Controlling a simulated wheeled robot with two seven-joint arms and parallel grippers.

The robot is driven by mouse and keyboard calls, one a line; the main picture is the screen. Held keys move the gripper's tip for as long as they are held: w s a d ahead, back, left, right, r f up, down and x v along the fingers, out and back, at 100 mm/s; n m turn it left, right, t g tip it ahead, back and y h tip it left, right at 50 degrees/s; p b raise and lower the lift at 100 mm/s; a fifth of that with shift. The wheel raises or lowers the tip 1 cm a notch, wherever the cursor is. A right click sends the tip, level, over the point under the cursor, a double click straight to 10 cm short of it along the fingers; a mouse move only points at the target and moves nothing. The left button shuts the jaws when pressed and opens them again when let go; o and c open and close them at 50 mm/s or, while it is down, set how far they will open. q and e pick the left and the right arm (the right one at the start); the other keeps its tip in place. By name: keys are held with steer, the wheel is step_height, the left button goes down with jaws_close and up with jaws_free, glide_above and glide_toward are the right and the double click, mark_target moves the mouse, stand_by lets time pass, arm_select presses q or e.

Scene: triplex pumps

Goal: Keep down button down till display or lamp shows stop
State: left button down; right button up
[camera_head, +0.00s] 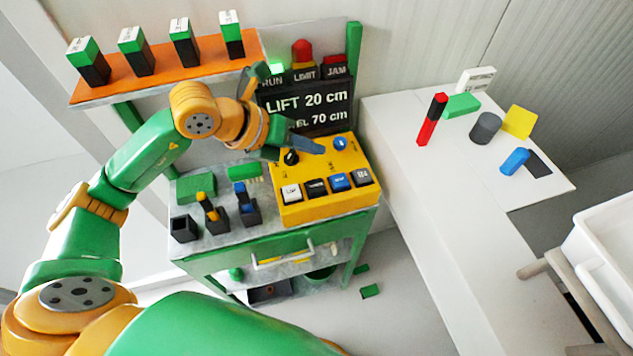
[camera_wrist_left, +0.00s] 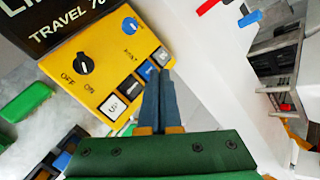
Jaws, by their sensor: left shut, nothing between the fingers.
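The yellow control box (camera_head: 330,203) stands on the bench with a row of buttons: white UP (camera_wrist_left: 115,106), black (camera_head: 315,187), blue (camera_head: 339,181) and a dark one (camera_head: 362,177) at the right end. The black button's label is too small to read. The display (camera_head: 305,107) reads LIFT 20 cm, with 70 cm below, partly covered by my arm. The RUN lamp (camera_head: 276,68) glows green. My left gripper (camera_head: 318,148) is shut and empty over the box; in the wrist view its tips (camera_wrist_left: 159,74) overlap the blue button's edge. I cannot tell whether they touch. My right gripper is out of view.
A black knob (camera_wrist_left: 83,63) and a blue knob (camera_head: 340,143) stick up from the box. LIMIT (camera_head: 302,50) and JAM (camera_head: 334,58) lamps top the display. An orange shelf (camera_head: 155,82) with several blocks is behind. A white table (camera_head: 410,170) stands right.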

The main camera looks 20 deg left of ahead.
arm_select(q)
steer(key=b, duration=0.6)
glide_above(312, 188)
step_height(312, 188, down, 8)
steer(key=shift+f+b, duration=0.45)
steer(key=shift+b, duration=0.15)
stand_by(1.2)
steer(key=shift+f+b, duration=0.35)
steer(key=shift+b, duration=0.1)
